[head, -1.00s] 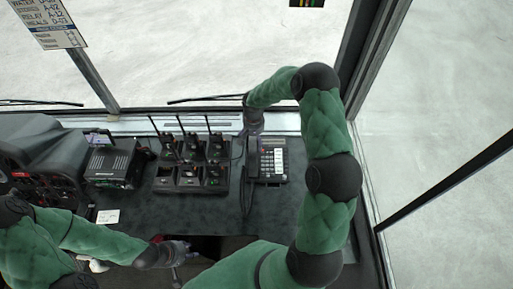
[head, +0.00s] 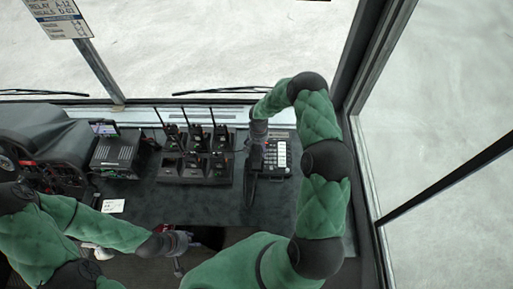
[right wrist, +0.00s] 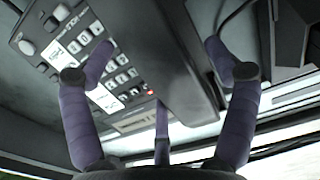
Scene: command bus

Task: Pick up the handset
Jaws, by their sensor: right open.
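The desk phone (head: 277,156) stands on the dark dashboard, with a lit keypad and its dark handset (head: 254,163) along its left side. My right gripper (head: 257,144) is over the far end of the handset and partly hides it. In the right wrist view, the handset (right wrist: 178,55) lies between the open fingers of my right gripper (right wrist: 160,75), with no clear grip on it. The keypad base (right wrist: 100,65) is behind the left finger. My left gripper (head: 178,243) is low at the dashboard's near edge, far from the phone; its finger state is unclear.
A charger rack (head: 195,168) with several radios stands left of the phone. A radio unit (head: 115,155) and a white note (head: 113,206) are further left. The windscreen ledge runs behind, with a window post at right. The dashboard in front of the rack is clear.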

